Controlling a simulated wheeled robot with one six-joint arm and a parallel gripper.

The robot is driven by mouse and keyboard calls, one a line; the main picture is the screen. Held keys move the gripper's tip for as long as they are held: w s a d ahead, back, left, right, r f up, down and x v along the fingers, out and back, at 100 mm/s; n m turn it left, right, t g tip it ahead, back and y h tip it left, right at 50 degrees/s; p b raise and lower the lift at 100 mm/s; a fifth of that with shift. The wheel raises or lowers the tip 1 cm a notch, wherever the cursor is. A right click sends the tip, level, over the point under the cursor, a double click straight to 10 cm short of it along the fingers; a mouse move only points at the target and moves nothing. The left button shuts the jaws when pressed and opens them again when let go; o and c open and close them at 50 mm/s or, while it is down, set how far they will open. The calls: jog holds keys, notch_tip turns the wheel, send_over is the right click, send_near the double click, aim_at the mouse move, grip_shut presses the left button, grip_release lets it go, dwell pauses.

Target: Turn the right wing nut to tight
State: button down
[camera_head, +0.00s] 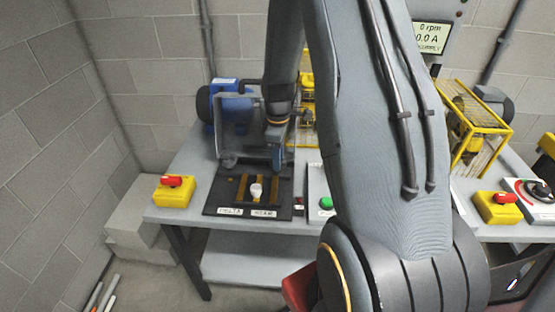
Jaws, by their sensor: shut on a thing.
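My gripper (277,160) points down at the right foot of the clear guard (234,112), behind the black panel. It is shut on the right wing nut, which the fingers and wrist hide, so its angle cannot be told. A small grey part (228,161), seemingly the left wing nut, sits at the guard's left foot, apart from my gripper. A blue motor (206,102) stands behind the guard.
The black panel (212,199) labelled DELTA and STAR lies in front, with a white piece (256,192) on it. A yellow box with a red switch (174,191) and a green button (326,203) flank it. My arm hides the bench's middle.

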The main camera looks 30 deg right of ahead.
jog(key=m, duration=0.5)
jog(key=shift+m, duration=0.3)
jog(key=m, duration=0.5)
jog(key=shift+w, duration=0.1)
jog(key=m, duration=0.5)
jog(key=shift+m+b, duration=0.3)
jog(key=shift+m, duration=0.1)
jog(key=m, duration=0.5)
jog(key=shift+m, duration=0.3)
jog(key=c, duration=1.6)
grip_release()
